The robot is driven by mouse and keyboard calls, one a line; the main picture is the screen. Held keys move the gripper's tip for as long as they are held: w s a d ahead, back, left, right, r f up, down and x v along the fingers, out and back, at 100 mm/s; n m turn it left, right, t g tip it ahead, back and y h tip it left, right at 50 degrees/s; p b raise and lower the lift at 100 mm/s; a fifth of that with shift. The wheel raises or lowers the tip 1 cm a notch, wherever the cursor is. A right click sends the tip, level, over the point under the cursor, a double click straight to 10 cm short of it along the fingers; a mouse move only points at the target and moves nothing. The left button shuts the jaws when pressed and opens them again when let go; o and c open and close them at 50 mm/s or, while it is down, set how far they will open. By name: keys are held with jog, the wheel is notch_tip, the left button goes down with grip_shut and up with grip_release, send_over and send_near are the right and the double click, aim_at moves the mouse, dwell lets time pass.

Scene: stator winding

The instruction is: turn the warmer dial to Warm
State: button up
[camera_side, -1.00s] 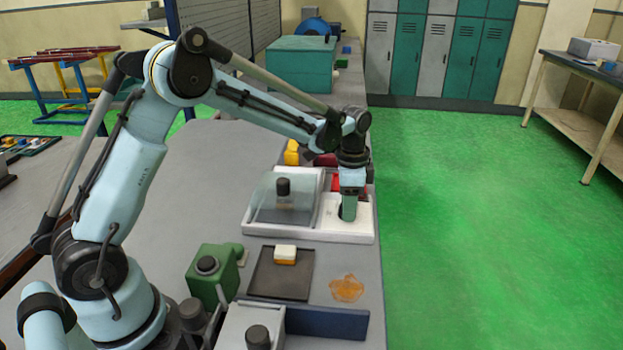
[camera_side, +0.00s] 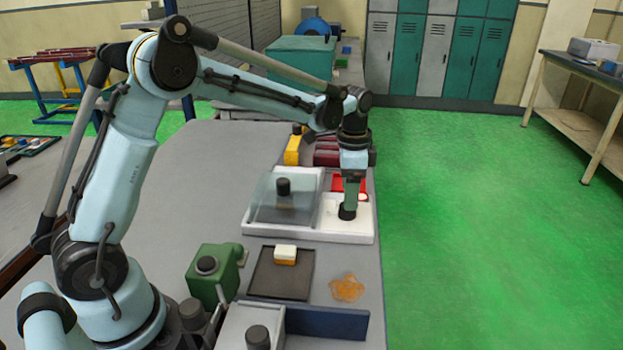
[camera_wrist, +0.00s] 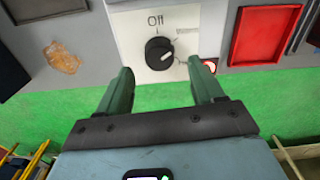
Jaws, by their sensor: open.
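The warmer (camera_side: 258,228) is a white unit with a clear cover over its left part. Its dial (camera_side: 347,211) is a black knob on the right part, just below my gripper (camera_side: 352,188). In the wrist view the dial (camera_wrist: 158,53) sits on a white panel (camera_wrist: 125,30) with "Off" printed above it. A pale mark shows on the knob's right side. Another label at the upper right is too blurred to read. In the wrist view my gripper (camera_wrist: 162,86) is open, its green fingers apart and empty, with the dial beyond the gap between them.
A red tray (camera_wrist: 264,37) lies beside the panel. A yellow object (camera_side: 292,150) and dark red blocks (camera_side: 328,152) stand behind the warmer. A dark mat (camera_side: 265,283), an orange patch (camera_side: 347,288) and a green box (camera_side: 212,270) are in front. The bench to the left is largely clear.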

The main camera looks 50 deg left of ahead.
notch_tip(320, 180, up, 8)
dwell(0.4)
jog(key=shift+r, duration=0.1)
